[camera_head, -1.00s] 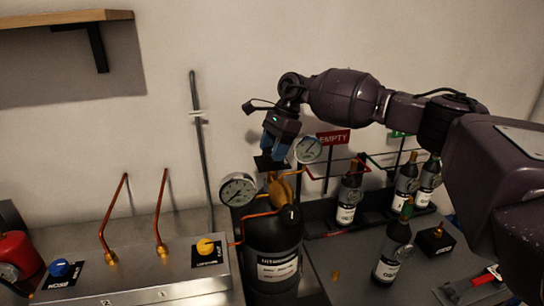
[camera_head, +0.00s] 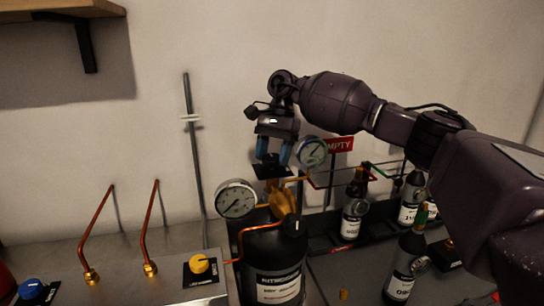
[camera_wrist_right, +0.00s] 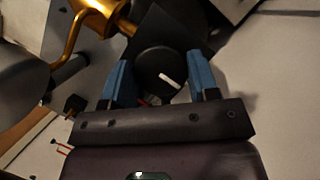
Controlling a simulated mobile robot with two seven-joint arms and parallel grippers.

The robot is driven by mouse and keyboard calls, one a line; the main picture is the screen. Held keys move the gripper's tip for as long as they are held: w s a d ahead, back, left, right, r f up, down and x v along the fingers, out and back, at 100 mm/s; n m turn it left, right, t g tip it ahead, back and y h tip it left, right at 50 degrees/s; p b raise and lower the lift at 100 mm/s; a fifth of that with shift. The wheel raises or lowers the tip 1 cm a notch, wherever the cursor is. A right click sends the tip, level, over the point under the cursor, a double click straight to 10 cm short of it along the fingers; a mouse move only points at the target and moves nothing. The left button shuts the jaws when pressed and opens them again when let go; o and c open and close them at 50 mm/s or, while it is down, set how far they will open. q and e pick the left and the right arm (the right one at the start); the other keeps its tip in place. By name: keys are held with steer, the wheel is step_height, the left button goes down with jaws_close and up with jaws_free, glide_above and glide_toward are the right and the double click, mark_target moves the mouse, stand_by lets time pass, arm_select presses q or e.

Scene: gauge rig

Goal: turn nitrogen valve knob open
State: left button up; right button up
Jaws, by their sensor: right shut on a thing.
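The nitrogen cylinder (camera_head: 258,250) is dark, with a white label and a brass valve body (camera_head: 284,196) on top. A black knob (camera_wrist_right: 158,72) with a white pointer line shows in the right wrist view, in front of a dark square plate (camera_wrist_right: 178,32). My right gripper (camera_head: 273,157) points down over the cylinder top, its blue fingers on both sides of this knob and shut on it. The knob is hard to make out in the head view; the dark plate (camera_head: 270,171) shows below the fingers. My left gripper is not in view.
A large gauge (camera_head: 236,199) and a smaller gauge (camera_head: 312,152) flank the valve. A metal box with a yellow knob (camera_head: 200,264) and a blue knob (camera_head: 32,289) stands at left. Labelled bottles (camera_head: 355,205) stand at right, near a red EMPTY sign (camera_head: 339,145).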

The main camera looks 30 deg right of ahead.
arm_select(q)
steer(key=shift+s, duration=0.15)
arm_select(e)
steer(key=o, duration=0.7)
steer(key=shift+o, duration=1.1)
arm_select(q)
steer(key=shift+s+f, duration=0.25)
arm_select(e)
steer(key=shift+r, duration=0.15)
arm_select(q)
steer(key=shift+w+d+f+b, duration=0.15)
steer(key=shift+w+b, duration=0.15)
steer(key=shift+b, duration=0.15)
arm_select(e)
steer(key=v, duration=1)
steer(key=shift+w+r, duration=0.15)
steer(key=shift+r, duration=0.05)
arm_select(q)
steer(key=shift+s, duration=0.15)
arm_select(e)
steer(key=shift+d, duration=0.15)
